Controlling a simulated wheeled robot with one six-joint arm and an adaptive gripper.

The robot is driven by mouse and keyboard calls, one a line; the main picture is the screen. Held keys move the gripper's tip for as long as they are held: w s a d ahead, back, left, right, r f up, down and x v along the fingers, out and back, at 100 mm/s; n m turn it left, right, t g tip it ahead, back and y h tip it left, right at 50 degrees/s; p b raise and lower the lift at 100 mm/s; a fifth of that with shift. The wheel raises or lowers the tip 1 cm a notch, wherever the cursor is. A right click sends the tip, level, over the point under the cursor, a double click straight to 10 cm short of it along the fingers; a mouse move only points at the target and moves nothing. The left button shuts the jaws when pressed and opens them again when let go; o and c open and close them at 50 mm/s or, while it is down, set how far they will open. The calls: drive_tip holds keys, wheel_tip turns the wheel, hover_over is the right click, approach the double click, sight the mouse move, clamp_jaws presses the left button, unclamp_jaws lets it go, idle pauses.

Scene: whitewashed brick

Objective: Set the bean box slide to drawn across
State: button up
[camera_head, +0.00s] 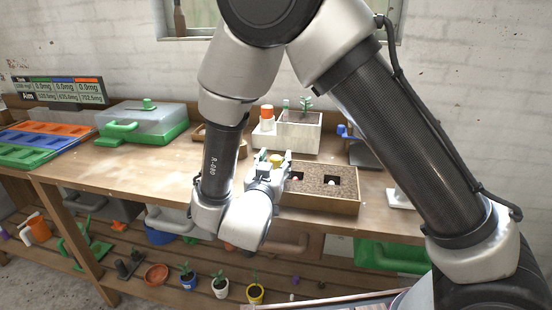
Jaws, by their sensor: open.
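The bean box appears to be the low wooden box (345,200) near the front edge of the workbench. Its speckled brown top has dark square openings with small pale round things in them. The slide is not clearly made out; my gripper and wrist hide the left end of the box.
A green-based clear case (146,124) and coloured trays (40,145) are at left. A grey-and-blue device (360,150) is at right. Pots stand on the lower shelf.

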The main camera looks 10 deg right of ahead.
drive_tip(key=shift+x, duration=0.9)
clamp_jaws()
drive_tip(key=shift+d, duration=0.1)
